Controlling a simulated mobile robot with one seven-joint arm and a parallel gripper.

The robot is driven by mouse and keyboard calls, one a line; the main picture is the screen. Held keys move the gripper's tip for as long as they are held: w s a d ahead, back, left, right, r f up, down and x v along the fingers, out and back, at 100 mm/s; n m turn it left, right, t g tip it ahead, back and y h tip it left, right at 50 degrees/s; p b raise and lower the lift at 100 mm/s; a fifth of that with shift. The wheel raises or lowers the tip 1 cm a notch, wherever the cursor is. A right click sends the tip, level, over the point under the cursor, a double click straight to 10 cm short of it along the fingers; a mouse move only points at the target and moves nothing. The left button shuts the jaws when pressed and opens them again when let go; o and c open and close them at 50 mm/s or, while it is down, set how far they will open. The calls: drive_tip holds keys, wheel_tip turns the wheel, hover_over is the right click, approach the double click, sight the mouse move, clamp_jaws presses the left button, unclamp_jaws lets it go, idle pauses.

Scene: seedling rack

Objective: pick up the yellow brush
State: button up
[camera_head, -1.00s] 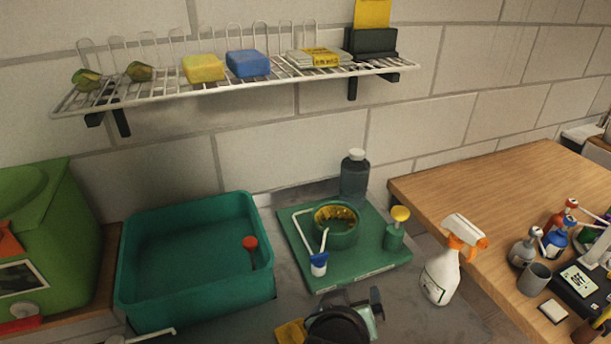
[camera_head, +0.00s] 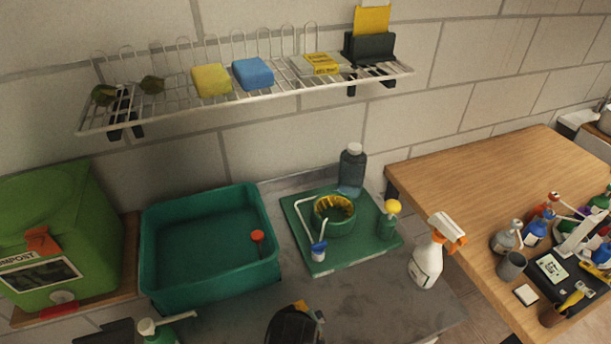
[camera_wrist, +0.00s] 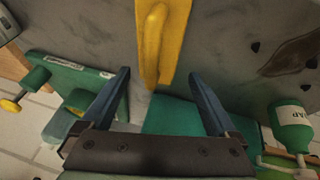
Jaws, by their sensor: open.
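The yellow brush (camera_wrist: 163,42) lies on the grey counter at the top middle of the wrist view, with a raised loop-like handle along it. My gripper (camera_wrist: 160,73) is open, and the brush's near end reaches toward the space between its fingertips. Nothing is held. In the head view my gripper (camera_head: 293,325) is a dark shape at the bottom edge. A small yellow patch (camera_head: 300,304) shows behind it, probably the brush, mostly hidden.
A green basin (camera_head: 160,275) stands left, and a green tray (camera_head: 365,255) with a pot stands behind. A spray bottle (camera_head: 427,265) stands to the right. A soap bottle (camera_wrist: 290,128) is at the wrist view's right. Bare counter (camera_head: 375,305) lies right of my gripper.

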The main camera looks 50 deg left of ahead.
drive_tip(key=shift+d+p+x, duration=0.15)
drive_tip(key=shift+p+x, duration=0.05)
drive_tip(key=shift+x, duration=1.3)
drive_tip(key=shift+d+p+x, duration=0.15)
drive_tip(key=shift+x, duration=1.35)
drive_tip(key=shift+w+f, duration=0.1)
drive_tip(key=c, duration=1.2)
wheel_tip(320, 180, up, 10)
drive_tip(key=shift+r+b, duration=0.1)
drive_tip(key=shift+b, duration=0.2)
drive_tip(key=shift+c, duration=0.2)
